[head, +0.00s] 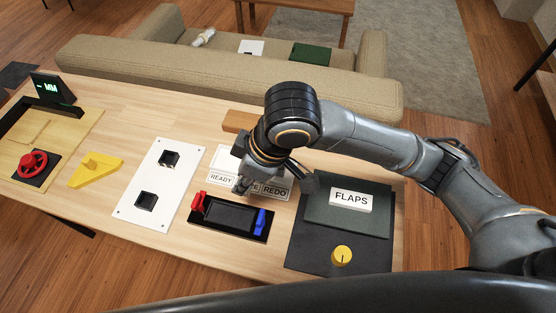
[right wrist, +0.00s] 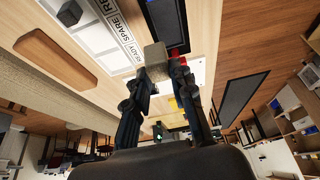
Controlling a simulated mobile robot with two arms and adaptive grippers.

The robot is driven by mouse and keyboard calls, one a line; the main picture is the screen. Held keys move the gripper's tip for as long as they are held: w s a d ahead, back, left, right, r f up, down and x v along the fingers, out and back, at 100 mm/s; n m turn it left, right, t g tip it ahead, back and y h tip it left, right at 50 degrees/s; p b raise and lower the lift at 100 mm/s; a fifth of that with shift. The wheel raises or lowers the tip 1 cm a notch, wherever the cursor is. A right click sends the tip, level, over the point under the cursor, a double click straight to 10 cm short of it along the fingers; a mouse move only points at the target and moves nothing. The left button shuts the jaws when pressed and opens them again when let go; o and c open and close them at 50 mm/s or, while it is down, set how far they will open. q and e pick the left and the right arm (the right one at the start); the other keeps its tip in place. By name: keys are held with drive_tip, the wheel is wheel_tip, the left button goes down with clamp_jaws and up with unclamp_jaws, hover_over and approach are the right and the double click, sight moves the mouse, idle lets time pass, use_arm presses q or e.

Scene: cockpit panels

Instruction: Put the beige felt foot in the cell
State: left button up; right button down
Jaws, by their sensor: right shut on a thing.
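A small beige-grey block (right wrist: 156,56), which looks like the felt foot, is between the fingertips of my right gripper (right wrist: 157,70) in the right wrist view. The gripper is shut on it. In the head view my right gripper (head: 242,186) hangs over the labelled white tray (head: 224,157) and hides part of it. The labels READY and REDO are readable there; SPARE shows in the right wrist view on the same tray (right wrist: 95,37). The block is hidden or too small to tell in the head view. My left gripper is not in view.
A black panel (head: 230,222) with red and blue levers lies in front of the tray. A FLAPS panel (head: 310,255) with a yellow knob is to the right. A white switch plate (head: 140,207) is to the left. A wooden block (head: 236,121) lies behind the tray.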

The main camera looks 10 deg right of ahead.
drive_tip(key=w+f, duration=0.3)
drive_tip(key=w, duration=0.1)
drive_tip(key=w+d+f, duration=0.1)
drive_tip(key=w+f, duration=0.2)
drive_tip(key=w, duration=0.1)
drive_tip(key=w+d+f+p, duration=0.1)
drive_tip(key=w+f, duration=0.2)
drive_tip(key=w, duration=0.1)
drive_tip(key=shift+w, duration=0.4)
drive_tip(key=shift+w+f, duration=0.15)
drive_tip(key=shift+f, duration=0.05)
wheel_tip(320, 180, down, 3)
drive_tip(key=shift+w+f+p, duration=0.1)
drive_tip(key=shift+w+p, duration=0.05)
drive_tip(key=shift+p, duration=0.35)
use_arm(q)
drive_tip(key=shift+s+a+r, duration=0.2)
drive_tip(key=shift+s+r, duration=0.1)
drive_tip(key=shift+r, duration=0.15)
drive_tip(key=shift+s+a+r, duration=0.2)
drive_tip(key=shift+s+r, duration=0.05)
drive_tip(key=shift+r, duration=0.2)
use_arm(e)
drive_tip(key=shift+f, duration=0.1)
